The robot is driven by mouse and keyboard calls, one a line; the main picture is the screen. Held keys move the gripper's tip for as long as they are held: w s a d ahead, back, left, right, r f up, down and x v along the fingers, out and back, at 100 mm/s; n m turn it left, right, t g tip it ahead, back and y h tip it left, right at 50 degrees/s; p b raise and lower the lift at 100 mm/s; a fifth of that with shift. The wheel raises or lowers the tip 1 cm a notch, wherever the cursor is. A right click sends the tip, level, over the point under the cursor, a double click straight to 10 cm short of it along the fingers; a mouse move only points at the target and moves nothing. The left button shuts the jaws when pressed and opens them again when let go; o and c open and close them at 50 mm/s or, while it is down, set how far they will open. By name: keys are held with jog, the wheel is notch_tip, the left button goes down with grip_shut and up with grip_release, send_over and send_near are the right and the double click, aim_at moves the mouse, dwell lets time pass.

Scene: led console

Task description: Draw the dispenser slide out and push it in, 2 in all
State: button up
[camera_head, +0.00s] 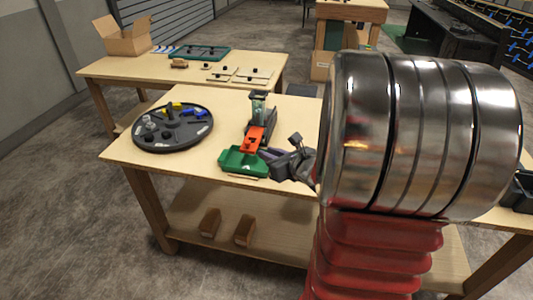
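The dispenser (259,101) is a dark upright tower with a greenish clear top, standing on the near wooden table. Its orange slide (252,140) sticks out of the tower's front toward the green tray (234,162), which lies in front of it on the table edge. How far the slide is out is hard to judge. My gripper (268,154), dark grey, is just right of the slide's front end and the tray. Whether it touches the slide cannot be told. Its fingers are small and partly merged in view, and my arm hides much of what is behind it.
A round black tray (173,143) with yellow, blue and grey parts is on the table's left. Two brown blocks (210,222) lie on the lower shelf. A table behind holds a cardboard box (125,40) and a green-edged tray (188,57). My shiny arm covers the right side.

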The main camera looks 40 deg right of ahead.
jog(key=a+r+n+y, duration=0.1)
jog(key=a+n, duration=0.2)
jog(key=a, duration=0.1)
jog(key=a+r+n+y, duration=0.1)
jog(key=a+n+y, duration=0.1)
jog(key=a, duration=0.3)
jog(key=a+r+n+g+y, duration=0.1)
jog(key=a+n, duration=0.2)
jog(key=a, duration=0.1)
jog(key=shift+w+a+r+n+y, duration=0.2)
jog(key=shift+w+r+n+y, duration=0.05)
jog(key=shift+n+y, duration=0.15)
grip_shut()
jog(key=s+a+r+n+g+y, duration=0.15)
jog(key=s+a+n+g, duration=0.3)
jog(key=a+n, duration=0.55)
jog(key=s+a+n+g, duration=0.3)
jog(key=s+a+n, duration=0.3)
jog(key=s+n, duration=0.25)
jog(key=s+d+r+n+h, duration=0.2)
jog(key=s+n+h, duration=0.3)
jog(key=n, duration=0.4)
jog(key=shift+s+d+t, duration=0.3)
jog(key=shift+d+t, duration=0.05)
jog(key=shift+d, duration=0.2)
jog(key=shift+r+n, duration=0.1)
jog(key=shift+n, duration=0.15)
